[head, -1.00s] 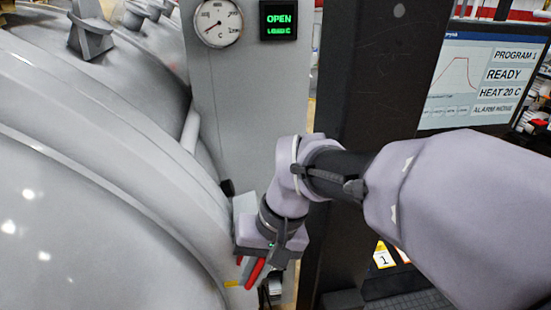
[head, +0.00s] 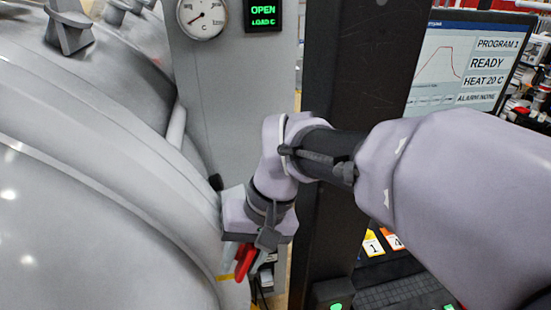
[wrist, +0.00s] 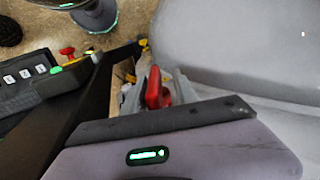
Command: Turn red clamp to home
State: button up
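The red clamp (head: 245,262) shows as a red handle beside the grey furnace body, low in the middle of the head view. My gripper (head: 245,258) points down over it, with a grey finger on each side of the red handle. In the wrist view the red clamp (wrist: 155,90) stands between the two fingers of my gripper (wrist: 157,95). The fingers look apart, with some gap beside the handle. The gripper body hides the clamp's lower part and mount, so contact is not clear.
The rounded grey furnace (head: 90,190) fills the left. A grey panel with a dial gauge (head: 203,18) and a green OPEN display (head: 263,15) stands behind my gripper. A dark post (head: 345,120) and a monitor (head: 468,65) reading READY are at the right.

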notch_tip(320, 180, up, 2)
jog(key=shift+r, duration=0.1)
jog(key=s+d+r+b, duration=0.1)
jog(key=s+d, duration=0.7)
jog(key=s, duration=0.5)
jog(key=shift+s+d, duration=0.3)
jog(key=shift+s, duration=0.05)
